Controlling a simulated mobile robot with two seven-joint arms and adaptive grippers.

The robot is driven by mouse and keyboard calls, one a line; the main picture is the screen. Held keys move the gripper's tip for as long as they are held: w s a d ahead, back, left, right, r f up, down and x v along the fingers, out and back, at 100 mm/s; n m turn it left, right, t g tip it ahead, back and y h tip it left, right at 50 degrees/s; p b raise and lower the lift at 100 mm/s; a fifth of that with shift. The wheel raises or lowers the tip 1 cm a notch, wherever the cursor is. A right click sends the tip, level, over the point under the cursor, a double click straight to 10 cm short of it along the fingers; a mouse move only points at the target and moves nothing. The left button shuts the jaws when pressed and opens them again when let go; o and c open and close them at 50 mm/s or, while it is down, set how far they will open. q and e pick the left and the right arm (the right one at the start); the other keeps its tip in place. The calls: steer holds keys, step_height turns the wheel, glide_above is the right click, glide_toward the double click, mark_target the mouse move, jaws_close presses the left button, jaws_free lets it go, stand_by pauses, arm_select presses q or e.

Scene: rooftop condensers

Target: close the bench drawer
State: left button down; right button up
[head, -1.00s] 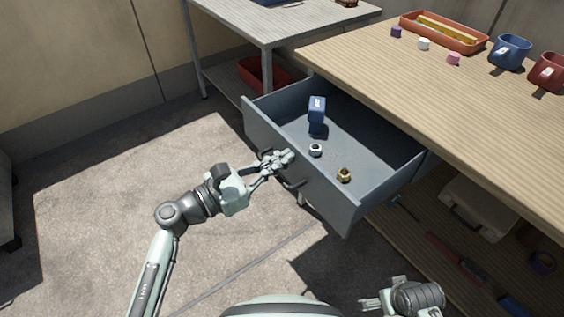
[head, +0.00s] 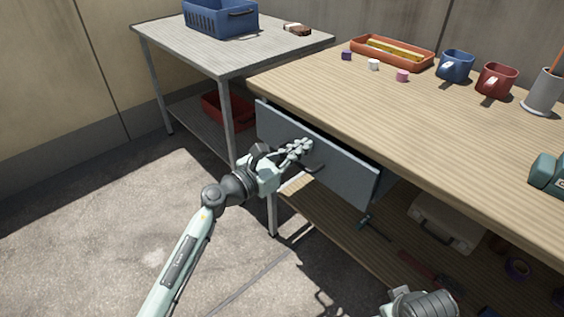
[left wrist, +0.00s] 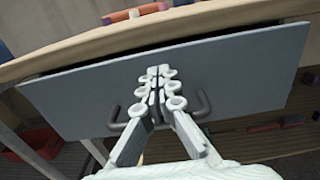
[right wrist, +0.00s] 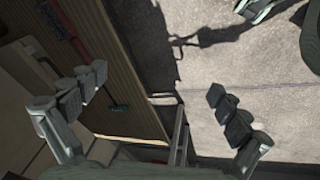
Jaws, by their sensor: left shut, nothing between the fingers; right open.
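The bench drawer shows its grey front (head: 345,177) under the wooden bench top (head: 400,125). It stands slightly proud of the bench, with a narrow dark gap along its top edge; its inside is hidden. My left gripper (head: 300,147) is shut and empty, its fingertips at the drawer front by the dark handle (head: 316,169). In the left wrist view the shut fingers (left wrist: 160,85) lie in front of the drawer front (left wrist: 80,97), between the ends of the handle (left wrist: 203,105); whether they touch is unclear. My right gripper (right wrist: 157,87) is open and empty, near the lower shelf.
A grey side table (head: 225,50) with a blue basket (head: 215,18) stands at the left. Mugs, small blocks and an orange tray (head: 365,60) are on the bench top. A pale case (head: 447,222) sits on the lower shelf. The floor (head: 110,220) at left is clear.

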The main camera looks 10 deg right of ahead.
arm_select(q)
steer(key=x, duration=0.3)
steer(key=shift+r, duration=0.15)
arm_select(e)
steer(key=shift+v, duration=0.85)
steer(key=shift+w+d, duration=0.1)
arm_select(q)
steer(key=shift+a+b, duration=0.1)
steer(key=shift+b, duration=0.2)
